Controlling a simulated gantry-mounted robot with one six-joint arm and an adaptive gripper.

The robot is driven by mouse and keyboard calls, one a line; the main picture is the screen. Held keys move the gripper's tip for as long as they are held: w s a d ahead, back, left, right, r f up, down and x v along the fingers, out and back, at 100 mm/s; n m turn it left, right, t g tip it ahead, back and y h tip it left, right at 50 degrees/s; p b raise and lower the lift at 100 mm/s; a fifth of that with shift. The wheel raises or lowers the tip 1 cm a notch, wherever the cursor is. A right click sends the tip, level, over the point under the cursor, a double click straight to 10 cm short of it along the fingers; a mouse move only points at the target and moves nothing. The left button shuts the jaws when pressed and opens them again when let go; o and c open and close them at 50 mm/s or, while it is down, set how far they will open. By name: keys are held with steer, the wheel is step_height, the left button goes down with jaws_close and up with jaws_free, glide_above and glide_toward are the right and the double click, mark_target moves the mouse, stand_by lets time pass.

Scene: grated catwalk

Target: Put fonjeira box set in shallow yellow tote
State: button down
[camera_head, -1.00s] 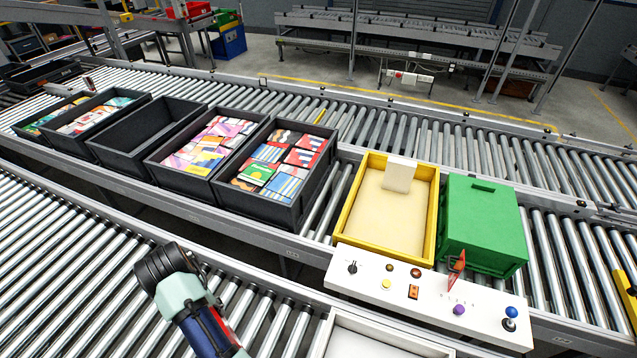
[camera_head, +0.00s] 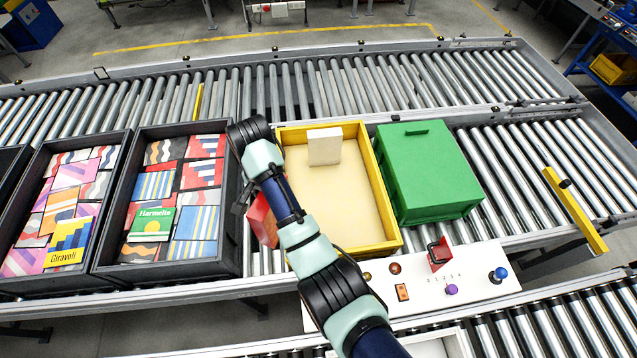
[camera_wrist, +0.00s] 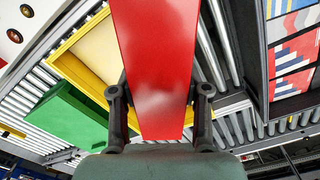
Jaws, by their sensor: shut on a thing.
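My gripper (camera_wrist: 160,96) is shut on a red box (camera_wrist: 158,60), with one finger on each side of it in the wrist view. No name is readable on the box face I see. In the head view the red box (camera_head: 262,221) hangs tilted at the left side of the shallow yellow tote (camera_head: 392,247), partly hidden by my arm. The tote also shows in the wrist view (camera_wrist: 72,68). A plain whitish box (camera_head: 324,147) is in the tote at its far end; the rest of its pale floor looks bare.
A green closed crate (camera_head: 425,170) stands right of the tote. Left are black totes (camera_head: 108,250) holding colourful boxes, including Harmelto (camera_head: 152,224) and Giravoli (camera_head: 70,241). A white control panel (camera_head: 425,292) with buttons and a red switch lies in front.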

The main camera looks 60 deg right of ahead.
steer(key=s+d+f+m+b, duration=0.1)
steer(key=s+d+m, duration=0.5)
steer(key=d, duration=0.3)
steer(key=s+d+m+b, duration=0.1)
steer(key=s+d+m, duration=0.55)
steer(key=d, duration=0.25)
step_height(320, 180, down, 20)
steer(key=b, duration=0.7)
steer(key=shift+a+b, duration=0.2)
steer(key=shift+b, duration=0.2)
steer(key=shift+w, duration=0.1)
steer(key=shift+f, duration=0.2)
steer(key=c, duration=0.6)
jaws_free()
steer(key=shift+o, duration=0.2)
steer(key=shift+r, duration=0.1)
